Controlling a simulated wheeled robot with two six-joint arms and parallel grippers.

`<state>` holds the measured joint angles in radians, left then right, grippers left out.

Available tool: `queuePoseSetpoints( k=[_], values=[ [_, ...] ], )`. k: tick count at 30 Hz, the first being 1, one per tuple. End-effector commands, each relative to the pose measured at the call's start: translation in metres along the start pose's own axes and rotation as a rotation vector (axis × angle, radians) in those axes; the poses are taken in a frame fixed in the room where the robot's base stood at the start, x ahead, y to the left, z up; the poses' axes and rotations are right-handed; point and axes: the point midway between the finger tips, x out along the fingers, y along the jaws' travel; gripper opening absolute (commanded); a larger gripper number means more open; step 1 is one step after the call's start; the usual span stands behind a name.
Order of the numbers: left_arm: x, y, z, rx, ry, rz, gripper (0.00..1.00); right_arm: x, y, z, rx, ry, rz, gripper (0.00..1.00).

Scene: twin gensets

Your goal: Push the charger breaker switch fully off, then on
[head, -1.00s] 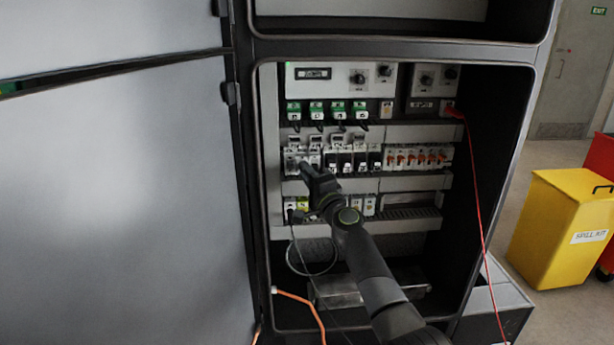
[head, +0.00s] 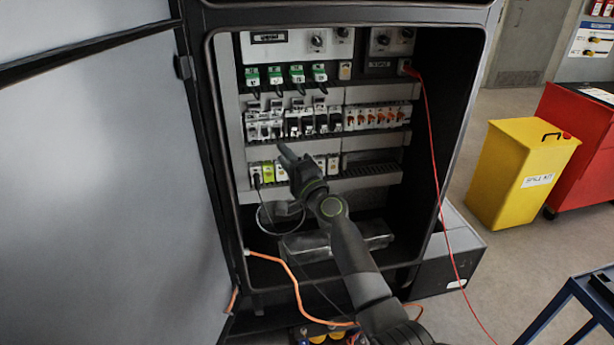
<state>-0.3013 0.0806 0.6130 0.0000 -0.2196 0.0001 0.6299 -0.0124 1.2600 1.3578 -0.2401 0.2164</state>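The open cabinet holds a middle row of breakers: white ones (head: 263,129) at the left, black ones (head: 307,123) in the middle and orange-levered ones (head: 376,116) at the right. I cannot tell which is the charger breaker; labels and lever positions are too small to read. My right gripper (head: 288,153) is in front of the panel, its dark tip just below the white and black breakers in the picture. No contact shows. Its fingers overlap, so I cannot tell whether they are open or shut. My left gripper is not in view.
The large grey cabinet door (head: 95,190) stands open at the left. A red cable (head: 432,150) hangs at the right of the opening, and an orange cable (head: 292,275) runs at the bottom. A yellow spill kit bin (head: 515,175) and a blue cart (head: 575,310) stand at the right.

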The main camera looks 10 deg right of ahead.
Motion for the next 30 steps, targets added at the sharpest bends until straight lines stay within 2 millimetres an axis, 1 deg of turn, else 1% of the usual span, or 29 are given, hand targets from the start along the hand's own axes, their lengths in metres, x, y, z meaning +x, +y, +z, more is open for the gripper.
queuePoseSetpoints(
  k=[1, 2, 9, 15, 18, 21, 30],
  values=[
    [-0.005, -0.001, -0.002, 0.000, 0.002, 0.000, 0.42, -0.010, -0.002, 0.000, 0.001, 0.002, 0.002, 0.30],
    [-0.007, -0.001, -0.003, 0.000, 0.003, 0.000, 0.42, -0.015, -0.001, 0.000, 0.001, 0.001, 0.002, 0.30],
    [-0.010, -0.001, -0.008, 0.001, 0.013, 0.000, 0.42, -0.060, 0.001, 0.000, -0.001, 0.001, 0.002, 0.30],
    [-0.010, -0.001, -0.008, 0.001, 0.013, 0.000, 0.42, -0.086, 0.001, 0.000, -0.001, 0.001, 0.001, 0.30],
    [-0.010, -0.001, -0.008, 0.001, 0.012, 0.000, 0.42, -0.093, 0.001, 0.000, -0.001, 0.000, 0.001, 0.30],
    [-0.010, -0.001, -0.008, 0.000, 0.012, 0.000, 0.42, -0.096, 0.000, 0.000, -0.001, 0.000, 0.000, 0.30],
    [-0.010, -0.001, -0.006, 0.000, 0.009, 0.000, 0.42, -0.097, 0.000, 0.000, -0.001, 0.001, 0.000, 0.30]
  ],
)
